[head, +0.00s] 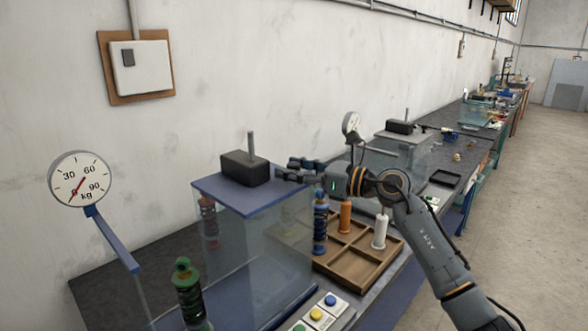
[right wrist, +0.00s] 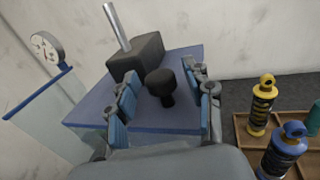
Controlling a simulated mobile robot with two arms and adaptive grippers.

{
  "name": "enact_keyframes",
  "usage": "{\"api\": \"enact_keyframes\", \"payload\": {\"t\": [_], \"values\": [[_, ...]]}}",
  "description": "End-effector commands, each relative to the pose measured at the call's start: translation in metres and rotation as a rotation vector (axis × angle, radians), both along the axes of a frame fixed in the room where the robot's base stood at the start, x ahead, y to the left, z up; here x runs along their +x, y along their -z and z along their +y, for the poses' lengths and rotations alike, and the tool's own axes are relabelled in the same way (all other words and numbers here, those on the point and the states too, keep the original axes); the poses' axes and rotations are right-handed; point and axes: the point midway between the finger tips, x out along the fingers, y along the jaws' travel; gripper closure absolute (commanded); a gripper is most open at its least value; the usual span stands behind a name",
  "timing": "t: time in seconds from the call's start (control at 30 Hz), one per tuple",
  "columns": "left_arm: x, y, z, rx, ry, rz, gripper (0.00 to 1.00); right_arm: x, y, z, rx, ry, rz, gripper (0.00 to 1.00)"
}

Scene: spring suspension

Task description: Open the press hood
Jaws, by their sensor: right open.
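The press hood (head: 245,245) is a clear box with a blue top, standing on the bench; its blue top also shows in the right wrist view (right wrist: 185,62). A black block (head: 245,168) with an upright metal rod sits on the top. A black knob (right wrist: 160,84) stands up from the top near the block. My right gripper (head: 288,170) is over the right part of the top. Its fingers are open (right wrist: 163,90), one on each side of the knob in the wrist view; I cannot tell whether they touch it. The knob is not clear in the head view. My left gripper is out of view.
A green spring unit (head: 188,290) and a kg dial (head: 80,179) are at the left. Coloured buttons (head: 322,309) sit in front. A second press (head: 400,150) stands further along.

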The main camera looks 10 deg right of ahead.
Motion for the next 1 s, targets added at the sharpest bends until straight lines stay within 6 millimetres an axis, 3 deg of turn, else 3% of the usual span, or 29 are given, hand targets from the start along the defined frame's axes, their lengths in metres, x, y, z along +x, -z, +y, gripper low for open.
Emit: {"api": "enact_keyframes", "payload": {"t": [0.23, 0.7, 1.0], "values": [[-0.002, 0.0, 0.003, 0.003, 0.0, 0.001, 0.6, -0.009, 0.0, -0.013, -0.001, 0.003, -0.002, 0.48], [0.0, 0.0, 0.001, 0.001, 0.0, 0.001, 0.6, -0.066, 0.001, -0.082, -0.002, 0.002, 0.001, 0.48], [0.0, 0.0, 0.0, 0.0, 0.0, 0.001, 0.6, -0.076, 0.0, -0.093, -0.001, -0.001, 0.001, 0.48]]}}
